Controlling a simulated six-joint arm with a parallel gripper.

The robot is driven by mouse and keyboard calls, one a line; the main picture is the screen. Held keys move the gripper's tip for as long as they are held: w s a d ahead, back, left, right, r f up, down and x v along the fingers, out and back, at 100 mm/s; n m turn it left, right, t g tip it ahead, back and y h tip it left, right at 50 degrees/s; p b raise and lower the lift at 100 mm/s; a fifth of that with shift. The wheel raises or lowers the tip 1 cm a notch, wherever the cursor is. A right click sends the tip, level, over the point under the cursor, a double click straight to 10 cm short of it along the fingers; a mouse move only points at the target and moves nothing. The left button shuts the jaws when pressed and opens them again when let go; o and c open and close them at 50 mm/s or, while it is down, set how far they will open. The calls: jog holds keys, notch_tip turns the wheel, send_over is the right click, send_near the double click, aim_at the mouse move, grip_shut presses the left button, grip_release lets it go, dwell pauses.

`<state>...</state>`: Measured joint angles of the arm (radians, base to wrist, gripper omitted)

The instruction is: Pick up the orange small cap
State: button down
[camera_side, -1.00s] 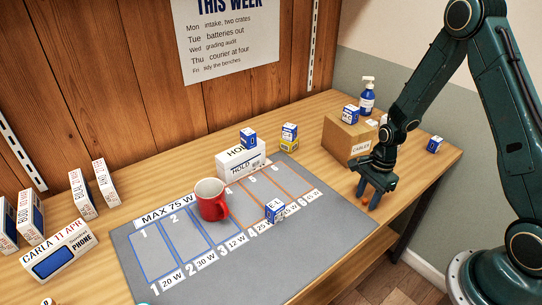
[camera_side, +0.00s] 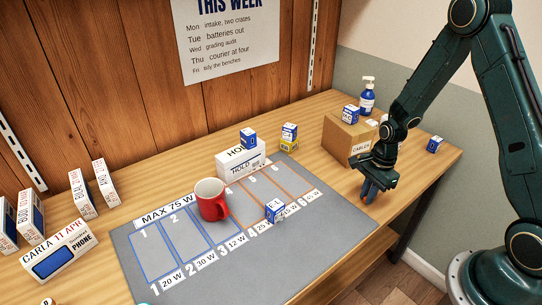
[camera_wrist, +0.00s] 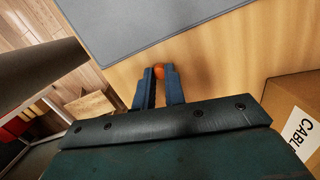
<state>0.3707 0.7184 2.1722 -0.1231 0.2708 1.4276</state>
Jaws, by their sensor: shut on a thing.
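The orange small cap (camera_wrist: 159,70) shows in the wrist view between the tips of my gripper's two blue fingers. My gripper (camera_side: 369,196) is shut on the cap, low over the right part of the wooden bench. It also shows in the wrist view (camera_wrist: 158,76). The fingers hide most of the cap in the wrist view. In the side view the cap is hidden by the fingers. I cannot tell whether the cap still touches the bench.
The brown cable box (camera_side: 346,139) stands behind my gripper. The grey mat (camera_side: 340,226) lies to the left, with a red mug (camera_side: 211,201) and a small blue-and-white box (camera_side: 274,211) on it. A soap bottle (camera_side: 367,97) stands at the back. The bench's front edge is close.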

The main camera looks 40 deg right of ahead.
notch_tip(320, 180, up, 19)
dwell(0.7)
dwell(0.6)
